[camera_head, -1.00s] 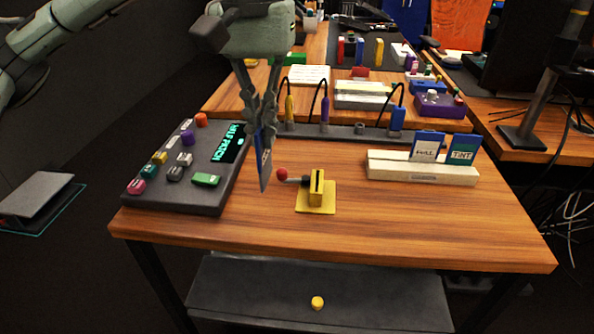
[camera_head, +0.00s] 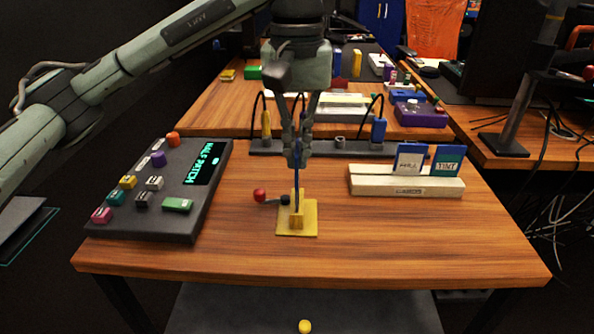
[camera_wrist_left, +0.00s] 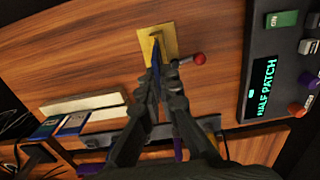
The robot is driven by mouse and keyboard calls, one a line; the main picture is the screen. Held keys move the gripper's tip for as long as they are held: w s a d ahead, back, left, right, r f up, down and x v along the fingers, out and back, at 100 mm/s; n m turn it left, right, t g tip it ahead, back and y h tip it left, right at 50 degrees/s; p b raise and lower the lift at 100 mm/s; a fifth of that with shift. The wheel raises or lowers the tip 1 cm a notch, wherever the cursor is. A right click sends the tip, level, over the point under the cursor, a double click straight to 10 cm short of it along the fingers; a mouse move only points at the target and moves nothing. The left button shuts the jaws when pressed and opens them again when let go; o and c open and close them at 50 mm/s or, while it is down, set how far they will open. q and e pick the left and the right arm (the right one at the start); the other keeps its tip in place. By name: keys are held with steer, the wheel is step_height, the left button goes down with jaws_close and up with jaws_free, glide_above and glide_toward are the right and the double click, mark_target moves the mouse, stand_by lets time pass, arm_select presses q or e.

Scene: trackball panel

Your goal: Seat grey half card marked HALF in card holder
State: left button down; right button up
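My left gripper (camera_head: 297,158) points down above the yellow card holder (camera_head: 308,224), its fingers closed on a thin blue-edged card (camera_head: 296,181). The card is upright and seen nearly edge-on, so its marking cannot be read. Its lower edge meets the top of the holder's slot; I cannot tell how far it is inside. In the left wrist view the card (camera_wrist_left: 156,56) lies between the fingertips, in line with the holder (camera_wrist_left: 169,38). The holder has a side lever with a red knob (camera_head: 260,195). My right gripper is not in view.
A cream rack (camera_head: 405,187) on the right holds two cards, one pale-faced (camera_head: 408,160), one green marked TINT (camera_head: 447,161). A dark button panel (camera_head: 130,215) with a HALF PATCH screen stands left. A cable strip (camera_head: 340,149) lies behind. The front tabletop is clear.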

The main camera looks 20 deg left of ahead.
mark_target(297, 172)
arm_select(q)
step_height(297, 172, down, 4)
steer(key=shift+f, duration=0.2)
steer(key=c, duration=2.1)
jaws_free()
steer(key=o, duration=0.4)
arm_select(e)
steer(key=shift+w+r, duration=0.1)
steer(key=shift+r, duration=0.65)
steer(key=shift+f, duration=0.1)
arm_select(q)
step_height(297, 172, up, 11)
steer(key=shift+r+p, duration=0.15)
steer(key=shift+p, duration=0.55)
steer(key=shift+r, duration=0.55)
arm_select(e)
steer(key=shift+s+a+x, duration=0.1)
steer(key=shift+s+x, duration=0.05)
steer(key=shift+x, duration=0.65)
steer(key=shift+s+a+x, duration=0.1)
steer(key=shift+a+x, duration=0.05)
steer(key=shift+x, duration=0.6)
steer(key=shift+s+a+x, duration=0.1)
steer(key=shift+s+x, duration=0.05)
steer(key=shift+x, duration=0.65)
